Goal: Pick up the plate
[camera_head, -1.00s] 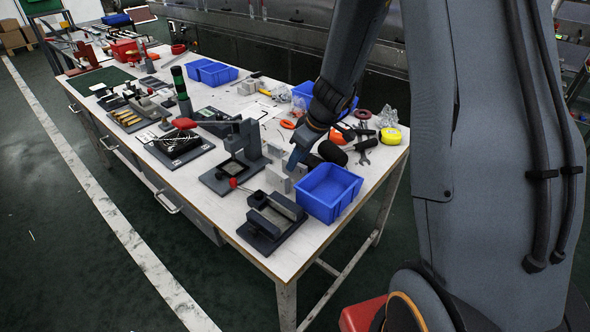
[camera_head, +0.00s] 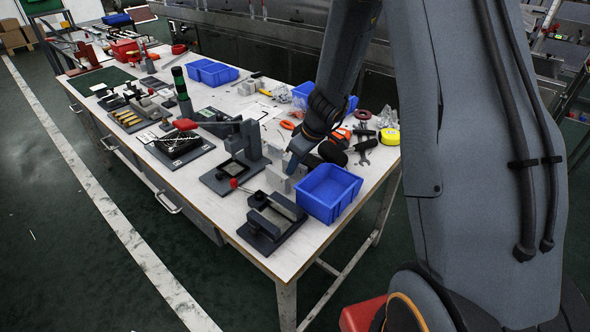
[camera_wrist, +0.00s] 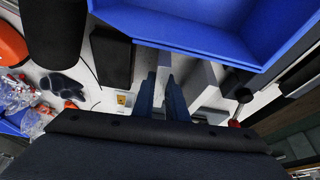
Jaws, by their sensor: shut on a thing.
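My gripper (camera_head: 291,163) points down at the table, behind and left of the front blue bin, among pale grey metal pieces (camera_head: 278,181). In the wrist view its two dark blue fingers (camera_wrist: 161,93) are close together with a narrow grey piece, which I take as the plate (camera_wrist: 163,72), between them. The fingers hide most of it, and I cannot tell whether it touches the table. A grey block (camera_wrist: 199,80) stands close to the right of the fingers.
The front blue bin (camera_head: 328,192) stands right beside the gripper. A dark clamp fixture (camera_head: 270,222) and a toggle press (camera_head: 236,160) stand to the left.

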